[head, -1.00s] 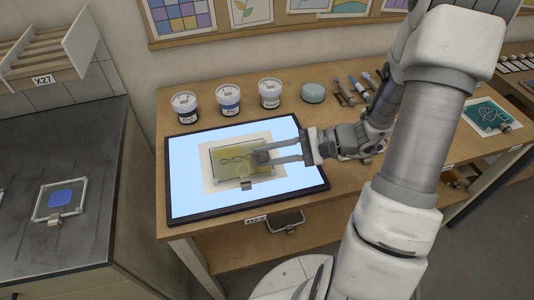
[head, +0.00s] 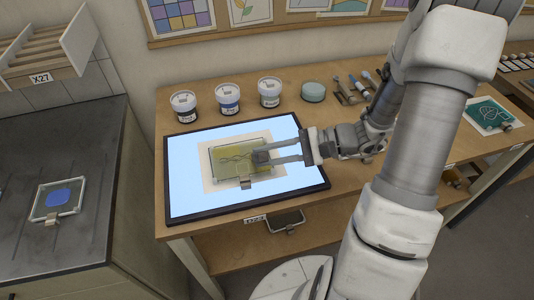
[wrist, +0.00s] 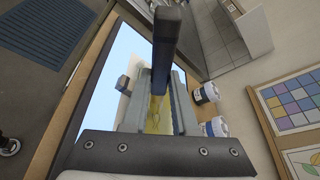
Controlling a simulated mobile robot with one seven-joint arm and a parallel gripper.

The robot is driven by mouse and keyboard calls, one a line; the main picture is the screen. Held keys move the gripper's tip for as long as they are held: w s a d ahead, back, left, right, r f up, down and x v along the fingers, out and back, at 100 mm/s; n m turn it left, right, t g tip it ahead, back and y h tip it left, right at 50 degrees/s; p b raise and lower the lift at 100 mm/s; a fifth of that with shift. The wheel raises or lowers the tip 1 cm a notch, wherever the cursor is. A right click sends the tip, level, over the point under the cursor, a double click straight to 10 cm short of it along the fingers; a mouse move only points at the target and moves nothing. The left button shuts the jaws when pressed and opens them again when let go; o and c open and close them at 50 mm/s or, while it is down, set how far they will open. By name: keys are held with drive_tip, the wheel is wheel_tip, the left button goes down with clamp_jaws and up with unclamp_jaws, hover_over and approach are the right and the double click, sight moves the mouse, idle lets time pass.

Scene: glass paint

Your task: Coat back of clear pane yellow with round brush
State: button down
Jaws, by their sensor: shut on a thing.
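The pane (head: 222,172) lies on a paper sheet on the lit light panel (head: 190,205) in the head view. Translucent yellow covers most of its visible face, with dark curling lines showing through. A clip sits at its front edge. My gripper (head: 262,157) reaches in from the right, over the pane's right half. Its jaws are shut on the brush, whose dark grip block (wrist: 165,35) shows in the wrist view, with yellow below it. The bristles are hidden, so I cannot tell whether they touch the pane.
Brushes (head: 358,85) lie farther right, near my arm. A pane with a blue patch (head: 58,197) lies on the left bench. A teal piece (head: 490,113) lies far right.

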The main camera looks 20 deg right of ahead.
drive_tip(key=shift+f+b, duration=0.3)
idle(0.5)
drive_tip(key=shift+a+r+b, duration=0.65)
drive_tip(key=shift+a+b, duration=0.15)
drive_tip(key=shift+a, duration=4.05)
drive_tip(key=w+d, duration=0.3)
drive_tip(key=d, duration=0.2)
drive_tip(key=w+d, duration=0.2)
drive_tip(key=shift+w+d, duration=0.3)
drive_tip(key=shift+d, duration=0.05)
drive_tip(key=shift+f, duration=0.1)
drive_tip(key=shift+f, duration=0.25)
drive_tip(key=shift+f+b, duration=0.3)
drive_tip(key=shift+b, duration=0.15)
